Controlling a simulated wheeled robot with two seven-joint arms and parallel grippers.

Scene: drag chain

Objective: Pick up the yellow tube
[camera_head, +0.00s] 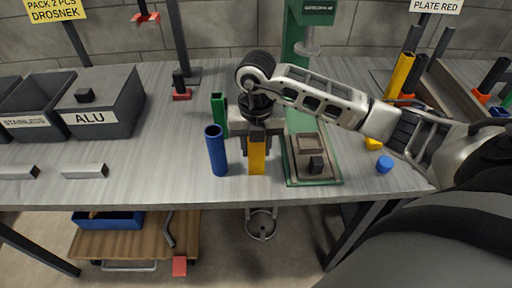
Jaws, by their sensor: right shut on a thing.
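The yellow tube (257,158) stands upright near the front edge of the workbench, in the middle of the head view. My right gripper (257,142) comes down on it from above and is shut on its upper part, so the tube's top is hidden. I cannot tell whether the tube's foot touches the bench. A blue round tube (215,151) stands upright just left of it. A green square tube (218,115) stands behind the blue one. My left gripper is not in view.
A green-based machine (313,168) stands right of my gripper. Dark bins (108,112), one labelled ALU, are at the left, with short grey bars (84,171) in front. A blue cap (384,164) lies at the right. The bench's front left is mostly clear.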

